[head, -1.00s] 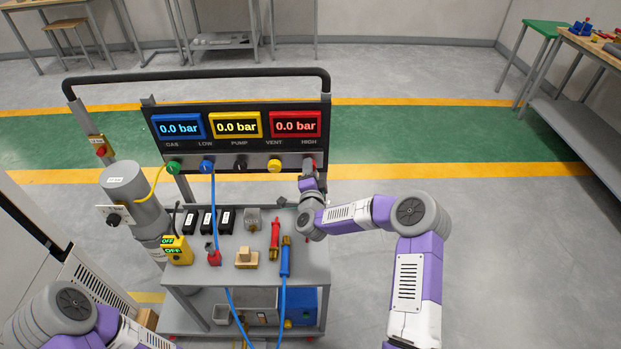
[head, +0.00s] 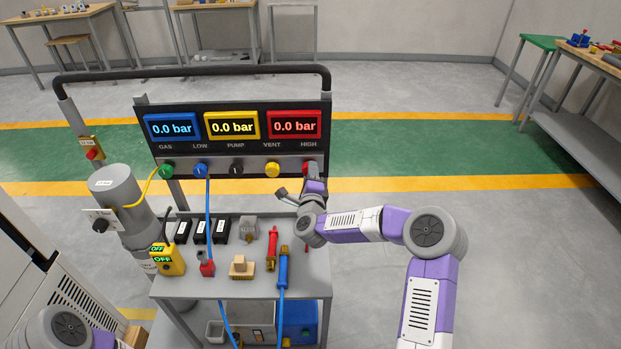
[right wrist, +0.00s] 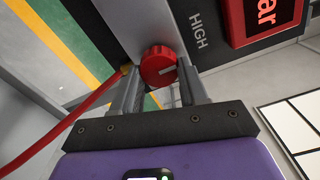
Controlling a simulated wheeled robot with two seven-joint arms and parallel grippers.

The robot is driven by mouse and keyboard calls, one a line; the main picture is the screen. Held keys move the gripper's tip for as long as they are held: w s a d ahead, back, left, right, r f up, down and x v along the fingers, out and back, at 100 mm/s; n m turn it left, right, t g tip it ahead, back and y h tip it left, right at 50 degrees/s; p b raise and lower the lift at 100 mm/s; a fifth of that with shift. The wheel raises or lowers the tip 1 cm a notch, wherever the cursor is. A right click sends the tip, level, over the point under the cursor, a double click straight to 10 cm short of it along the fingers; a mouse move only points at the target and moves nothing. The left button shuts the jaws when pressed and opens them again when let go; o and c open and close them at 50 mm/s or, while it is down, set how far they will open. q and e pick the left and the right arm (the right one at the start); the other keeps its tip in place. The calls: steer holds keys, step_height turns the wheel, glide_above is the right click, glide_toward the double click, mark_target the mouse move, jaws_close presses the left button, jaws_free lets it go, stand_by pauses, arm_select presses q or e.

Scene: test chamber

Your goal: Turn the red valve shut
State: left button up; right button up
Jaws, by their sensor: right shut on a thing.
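The red valve (head: 309,167) is the rightmost knob on the panel, under the word HIGH, and is mostly hidden by my right gripper in the head view. In the right wrist view the red valve (right wrist: 159,66) sits between the two fingers of my right gripper (right wrist: 160,88), which is shut on it. A pale mark shows on the knob's face. My right gripper (head: 311,178) reaches it from below and the front. My left arm shows only at the bottom left of the head view; its gripper is out of view.
The panel (head: 228,149) has green, blue, black and yellow knobs to the left, and all three displays read 0.0 bar. The cart's top (head: 205,287) holds a yellow OFF box (head: 167,261), black boxes and red and blue probes. A red hose (right wrist: 70,125) runs beside the valve.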

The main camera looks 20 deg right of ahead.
stand_by(0.4)
steer(key=o, duration=1.1)
steer(key=shift+c, duration=0.2)
steer(key=p+v, duration=0.1)
steer(key=v, duration=0.6)
steer(key=shift+s+a, duration=0.15)
steer(key=shift+s, duration=0.15)
